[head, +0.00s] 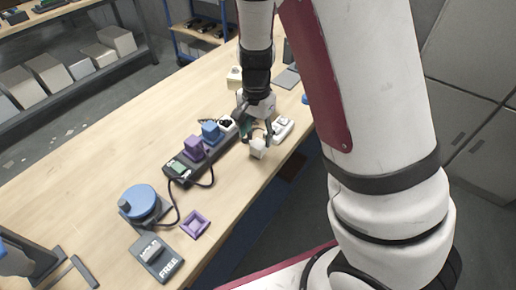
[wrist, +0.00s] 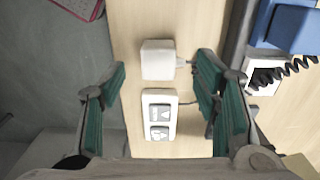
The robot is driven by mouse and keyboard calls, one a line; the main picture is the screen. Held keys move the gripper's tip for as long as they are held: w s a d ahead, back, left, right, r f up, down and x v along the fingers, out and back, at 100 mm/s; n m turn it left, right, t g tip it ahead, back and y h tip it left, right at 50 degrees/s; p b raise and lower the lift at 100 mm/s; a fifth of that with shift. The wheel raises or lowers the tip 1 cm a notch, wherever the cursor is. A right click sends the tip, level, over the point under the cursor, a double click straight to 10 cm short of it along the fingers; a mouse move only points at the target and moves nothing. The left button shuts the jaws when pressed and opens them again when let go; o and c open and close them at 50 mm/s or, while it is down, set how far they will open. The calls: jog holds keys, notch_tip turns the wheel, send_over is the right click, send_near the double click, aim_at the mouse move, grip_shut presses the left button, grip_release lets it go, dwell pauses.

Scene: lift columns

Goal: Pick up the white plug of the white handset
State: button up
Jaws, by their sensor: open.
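The white plug (wrist: 158,60) is a small white block on the wooden bench near its edge. In the head view the white plug (head: 257,150) shows just in front of my gripper (head: 256,132). The white handset (wrist: 159,115), with up and down arrow buttons, lies beside the plug; in the head view the handset (head: 283,128) is right of my gripper. In the wrist view my gripper (wrist: 161,68) is open, its teal-padded fingers on either side of the plug, with gaps showing. I cannot tell how far the fingertips are above the bench.
A dark power strip (head: 178,169) holds a purple plug (head: 194,147) and a blue plug (head: 211,132), left of my gripper. A black coiled cord (wrist: 282,72) lies right of my fingers. A grey "FREE" pad (head: 155,260) and a purple square frame (head: 195,224) lie nearer.

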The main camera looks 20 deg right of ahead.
aim_at(259, 144)
jog(key=f, duration=0.4)
jog(key=shift+w+d+f, duration=0.1)
jog(key=shift+d+f, duration=0.15)
jog(key=shift+d, duration=0.1)
jog(key=shift+f, duration=0.6)
jog(key=c, duration=1.2)
